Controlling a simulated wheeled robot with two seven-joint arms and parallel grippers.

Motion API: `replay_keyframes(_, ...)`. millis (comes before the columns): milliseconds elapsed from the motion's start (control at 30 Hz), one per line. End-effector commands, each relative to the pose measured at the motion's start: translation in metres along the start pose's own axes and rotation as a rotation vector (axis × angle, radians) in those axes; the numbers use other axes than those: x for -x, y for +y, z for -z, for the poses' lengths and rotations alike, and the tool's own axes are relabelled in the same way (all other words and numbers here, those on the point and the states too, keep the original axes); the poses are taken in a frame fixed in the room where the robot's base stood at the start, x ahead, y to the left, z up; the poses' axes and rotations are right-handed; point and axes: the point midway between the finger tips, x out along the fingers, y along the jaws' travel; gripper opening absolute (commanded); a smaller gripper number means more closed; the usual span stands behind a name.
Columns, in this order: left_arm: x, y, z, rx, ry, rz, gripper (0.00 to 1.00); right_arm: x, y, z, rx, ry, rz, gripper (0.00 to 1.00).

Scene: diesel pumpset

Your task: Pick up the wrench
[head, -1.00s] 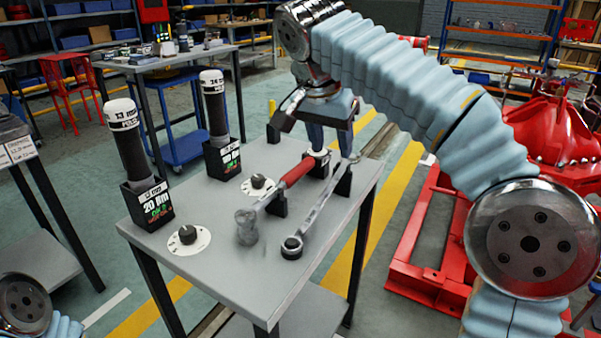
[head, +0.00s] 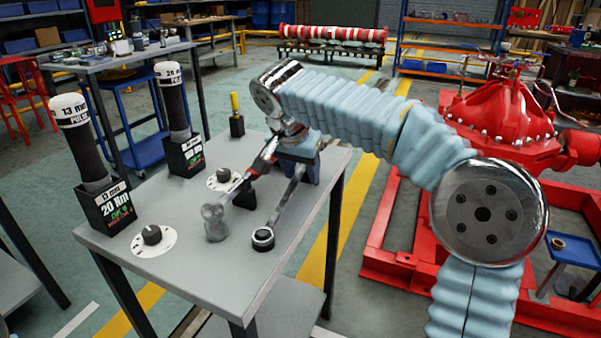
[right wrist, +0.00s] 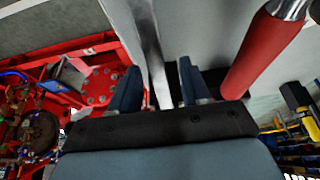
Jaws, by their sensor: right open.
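The wrench is long and grey metal. In the head view its ring end (head: 263,237) is toward the front of the grey table, and its shaft (head: 285,202) runs back under my right gripper (head: 301,164). The gripper hides its far part. In the right wrist view the shaft (right wrist: 152,50) passes between the two blue fingers of the right gripper (right wrist: 157,84), which are open with a gap beside the shaft. My left gripper is out of view.
A red-handled tool (right wrist: 262,55) with a grey head (head: 215,222) lies close beside the wrench. Two black holders (head: 110,206) (head: 186,155) with upright drivers stand at the left. Dials (head: 153,236) sit on the table (head: 190,278). Red machinery (head: 500,120) is at the right.

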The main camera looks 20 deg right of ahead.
Motion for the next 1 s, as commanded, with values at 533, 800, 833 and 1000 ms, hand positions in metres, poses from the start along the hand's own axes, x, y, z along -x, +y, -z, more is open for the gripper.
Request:
replay_keyframes(533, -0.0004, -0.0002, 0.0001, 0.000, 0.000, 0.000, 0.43, -0.0054, 0.0000, -0.0002, 0.000, -0.001, 0.000, 0.07)
replay_keyframes(800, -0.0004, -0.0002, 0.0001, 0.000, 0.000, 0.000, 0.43, -0.0053, 0.0000, -0.0002, 0.000, -0.001, 0.000, 0.00)
replay_keyframes(833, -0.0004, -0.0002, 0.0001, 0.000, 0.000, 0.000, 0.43, -0.0053, 0.0000, -0.0002, 0.000, -0.001, 0.000, 0.00)
replay_keyframes(1000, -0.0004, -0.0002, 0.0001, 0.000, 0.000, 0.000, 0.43, -0.0052, 0.0000, -0.0002, 0.000, 0.000, 0.000, 0.00)
